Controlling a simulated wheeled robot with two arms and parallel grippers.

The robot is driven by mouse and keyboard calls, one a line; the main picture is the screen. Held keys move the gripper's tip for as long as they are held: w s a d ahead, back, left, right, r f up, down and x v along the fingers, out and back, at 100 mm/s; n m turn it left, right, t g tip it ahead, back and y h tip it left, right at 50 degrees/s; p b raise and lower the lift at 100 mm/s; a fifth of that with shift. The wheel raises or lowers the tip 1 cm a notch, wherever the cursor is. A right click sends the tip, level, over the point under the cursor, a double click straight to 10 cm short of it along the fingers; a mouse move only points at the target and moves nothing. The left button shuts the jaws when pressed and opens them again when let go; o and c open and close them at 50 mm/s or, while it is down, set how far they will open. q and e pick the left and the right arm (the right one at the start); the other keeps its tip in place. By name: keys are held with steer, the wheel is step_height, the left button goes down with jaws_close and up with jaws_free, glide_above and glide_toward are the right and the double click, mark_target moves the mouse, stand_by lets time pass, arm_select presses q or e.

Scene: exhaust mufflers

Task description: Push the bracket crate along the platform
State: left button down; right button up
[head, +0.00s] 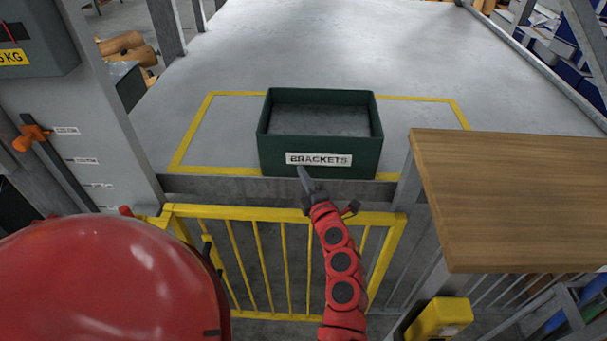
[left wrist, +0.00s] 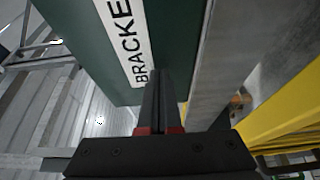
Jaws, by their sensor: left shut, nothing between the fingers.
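The dark green bracket crate (head: 320,145) sits upright at the near edge of the grey platform (head: 300,50), inside a yellow outlined area. Its front bears a white BRACKETS label (head: 319,159); its inside looks grey. My left gripper (head: 304,176) is shut and empty, with its tip at the crate's lower front, just below the label. In the left wrist view, the closed fingers (left wrist: 159,80) point at the crate's green front (left wrist: 175,45) beside the label; I cannot tell whether they touch. My right gripper is not in view.
A yellow railing gate (head: 285,212) stands below the platform's near edge. A wooden tabletop (head: 510,195) lies to the right, and a grey post (head: 95,110) rises at the left. The platform behind the crate is clear.

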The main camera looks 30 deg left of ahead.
arm_select(q)
steer(key=w+b, duration=0.1)
steer(key=w, duration=0.2)
steer(key=w+a+b, duration=0.1)
steer(key=w+b, duration=0.1)
steer(key=w, duration=0.2)
steer(key=w+b, duration=0.2)
steer(key=w, duration=0.2)
steer(key=shift+w+a, duration=0.15)
steer(key=shift+a, duration=0.2)
steer(key=shift+w+a+b, duration=0.15)
steer(key=shift+w+b, duration=0.3)
steer(key=shift+w, duration=0.3)
steer(key=shift+s, duration=0.1)
